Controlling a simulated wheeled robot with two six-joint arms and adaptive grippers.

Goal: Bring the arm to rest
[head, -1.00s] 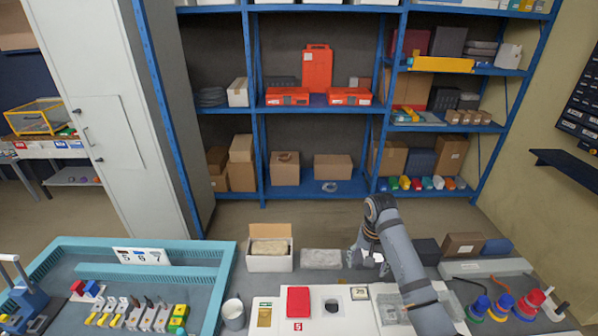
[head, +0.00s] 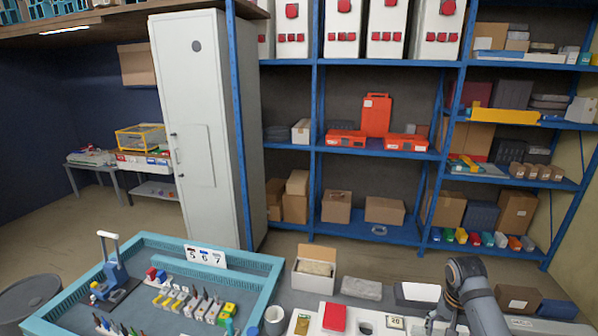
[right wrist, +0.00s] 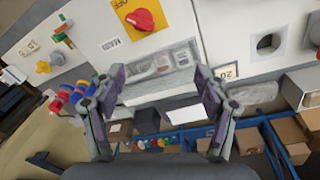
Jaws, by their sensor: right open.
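My right arm (head: 468,290) comes up from the lower right of the head view. Its gripper (head: 437,322) is small there, low over the white panels. In the right wrist view the right gripper (right wrist: 160,88) is open, its two dark fingers apart with nothing held between them. Behind the fingers lies a grey slotted tray (right wrist: 155,68) on the white panel surface; I cannot tell the exact gap. My left gripper and left arm are in neither view.
A red knob on a yellow plate (right wrist: 143,18) and a panel with a dark hole (right wrist: 268,43) show nearby. An open carton (head: 315,270) and a teal-rimmed tray (head: 268,270) stand on the bench. Blue shelving (head: 380,150) and a grey cabinet (head: 200,130) stand behind.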

